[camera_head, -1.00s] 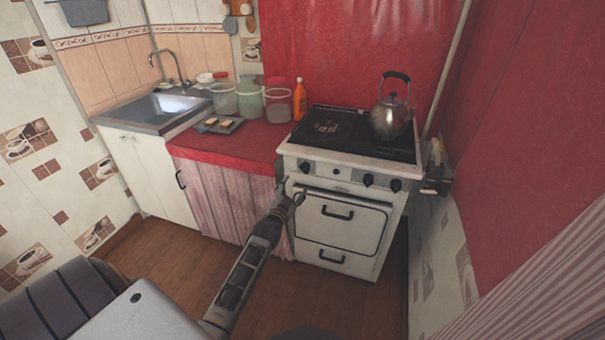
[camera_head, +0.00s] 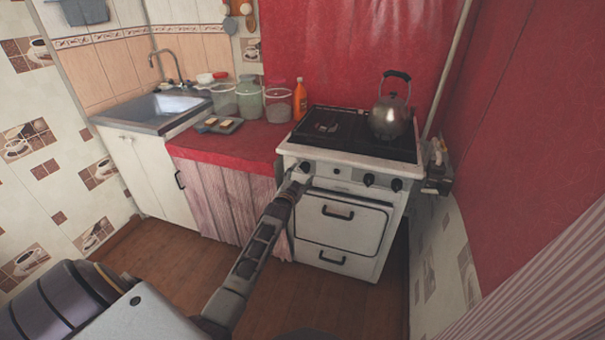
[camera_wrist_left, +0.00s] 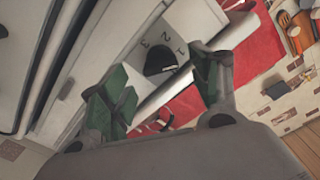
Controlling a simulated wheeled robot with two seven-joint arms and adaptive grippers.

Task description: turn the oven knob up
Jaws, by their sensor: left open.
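The white oven (camera_head: 340,215) stands below the stovetop, with dark knobs along its front panel. The leftmost knob (camera_head: 304,167) is partly covered by my left gripper (camera_head: 298,180). In the left wrist view, a dark knob (camera_wrist_left: 160,62) sits on a white panel beside the numerals 1, 2 and 3. My left gripper (camera_wrist_left: 163,75) is open there, with its green-padded fingers apart on either side of the knob. I cannot tell whether either finger touches it. My right gripper does not show.
A metal kettle (camera_head: 389,118) stands on the right of the stovetop (camera_head: 345,130). The red counter (camera_head: 235,145) to the left holds jars, an orange bottle (camera_head: 300,100) and a small tray (camera_head: 218,129). The oven door handle (camera_head: 338,214) lies below the knobs.

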